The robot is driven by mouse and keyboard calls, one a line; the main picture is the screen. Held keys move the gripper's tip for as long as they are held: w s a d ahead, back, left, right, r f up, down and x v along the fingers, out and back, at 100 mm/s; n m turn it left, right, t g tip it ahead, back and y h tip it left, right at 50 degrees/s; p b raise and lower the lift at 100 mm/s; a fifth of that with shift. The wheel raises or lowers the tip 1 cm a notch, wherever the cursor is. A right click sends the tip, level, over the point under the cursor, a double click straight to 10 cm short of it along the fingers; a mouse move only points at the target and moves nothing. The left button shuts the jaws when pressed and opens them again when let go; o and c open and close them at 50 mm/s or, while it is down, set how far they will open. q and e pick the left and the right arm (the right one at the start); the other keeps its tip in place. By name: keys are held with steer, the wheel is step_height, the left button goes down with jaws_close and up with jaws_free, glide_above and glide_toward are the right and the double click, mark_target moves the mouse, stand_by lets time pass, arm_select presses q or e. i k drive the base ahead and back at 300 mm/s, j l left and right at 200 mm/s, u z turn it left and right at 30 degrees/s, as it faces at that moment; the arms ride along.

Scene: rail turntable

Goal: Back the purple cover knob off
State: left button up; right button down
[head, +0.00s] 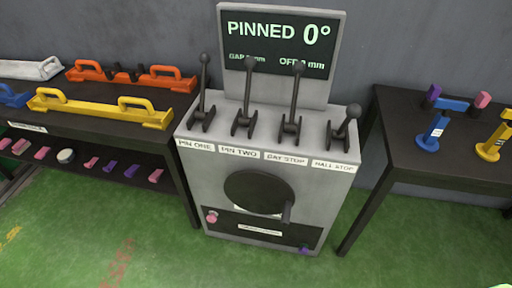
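The purple cover knob (304,249) is at the lower right corner of the dark cover panel (232,222) on the front of the grey lever cabinet (190,155). It is small and dark here, and I cannot tell how far it is screwed in. A pink knob (212,217) is at the panel's left end. A white label (260,231) is on the panel. Neither of my grippers is in view.
Above the panel is a black wheel (255,190) with a protruding handle (288,212). Several levers stand on the cabinet top below a screen (280,40) reading "PINNED 0°". Dark tables flank the cabinet, left (90,135) and right (410,160). The green floor (160,240) in front is clear.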

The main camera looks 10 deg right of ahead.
mark_target(303, 251)
steer(key=z, duration=0.95)
steer(key=k+j+z, duration=0.1)
steer(key=k+j, duration=0.1)
steer(key=k, duration=0.05)
